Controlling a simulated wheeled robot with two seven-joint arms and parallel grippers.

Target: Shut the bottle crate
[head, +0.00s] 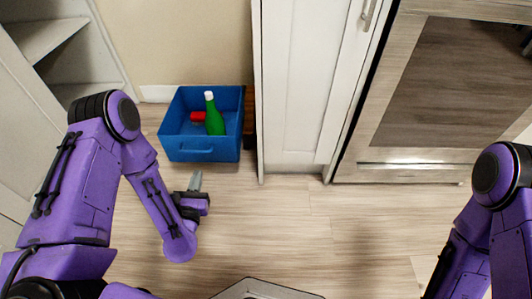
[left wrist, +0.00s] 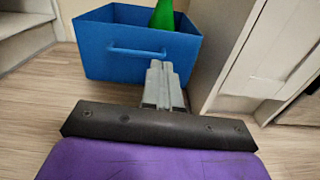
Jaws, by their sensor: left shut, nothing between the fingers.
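A blue open-topped crate (head: 203,155) stands on the floor against the back wall; no lid over its top shows. A green bottle with a white cap (head: 214,120) and a red object (head: 197,117) are inside it. My left gripper (head: 195,178) is shut and empty, just in front of the crate. In the left wrist view the gripper (left wrist: 158,72) points at the crate's front wall (left wrist: 110,58), which has a blue handle (left wrist: 137,50). The green bottle (left wrist: 162,14) shows only in part there. I cannot tell whether the fingertips touch the wall. My right gripper is out of view.
A brown wooden item (head: 249,118) is squeezed between the crate and the white cabinet (head: 300,90) on the right. An oven (head: 430,100) stands further right. Open shelves (head: 45,38) are at the left. The floor (head: 300,220) in front is clear.

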